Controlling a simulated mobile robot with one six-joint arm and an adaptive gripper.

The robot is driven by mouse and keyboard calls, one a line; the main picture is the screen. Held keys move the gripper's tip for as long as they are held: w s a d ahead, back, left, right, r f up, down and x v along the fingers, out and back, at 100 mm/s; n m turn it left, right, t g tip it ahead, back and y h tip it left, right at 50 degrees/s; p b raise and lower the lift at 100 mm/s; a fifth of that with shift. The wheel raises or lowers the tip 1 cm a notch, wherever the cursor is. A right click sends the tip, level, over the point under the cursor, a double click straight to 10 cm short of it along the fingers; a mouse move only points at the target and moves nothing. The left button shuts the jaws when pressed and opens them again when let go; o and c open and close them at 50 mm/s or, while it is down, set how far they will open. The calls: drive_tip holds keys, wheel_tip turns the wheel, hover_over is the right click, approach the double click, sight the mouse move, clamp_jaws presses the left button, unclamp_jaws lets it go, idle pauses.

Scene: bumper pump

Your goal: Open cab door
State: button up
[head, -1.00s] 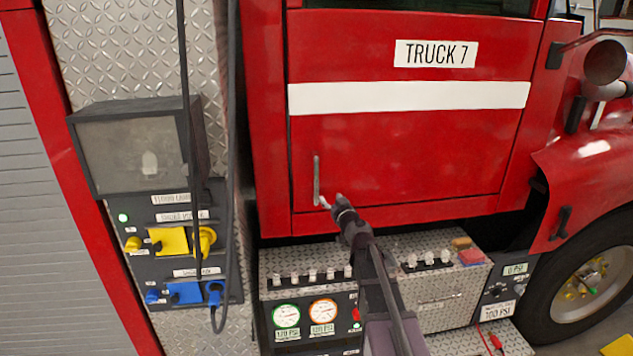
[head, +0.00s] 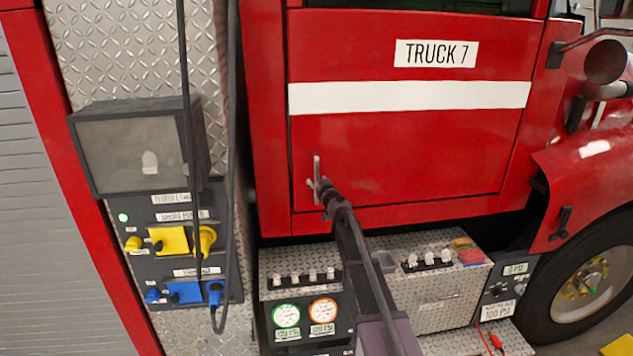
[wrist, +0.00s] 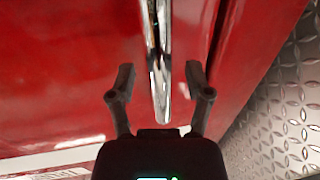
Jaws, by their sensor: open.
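The red cab door (head: 400,150) is shut, with a white stripe and a "TRUCK 7" label. Its vertical metal handle (head: 317,168) is near the door's lower left edge. My gripper (head: 317,186) is at the handle's lower part in the head view. In the wrist view the chrome handle (wrist: 160,65) runs down between the two spread fingers of my gripper (wrist: 159,80). There are gaps between the handle and both fingers. My gripper is open and holds nothing.
Below the door is a diamond-plate step box (head: 440,300) with gauges and switches. A panel with yellow and blue plugs (head: 180,240) and hanging dark cables stands at left. The front wheel (head: 580,290) and red fender are at right.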

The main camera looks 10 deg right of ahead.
drive_tip(key=shift+w+a, duration=0.1)
drive_tip(key=shift+w, duration=0.45)
clamp_jaws()
drive_tip(key=shift+s, duration=0.1)
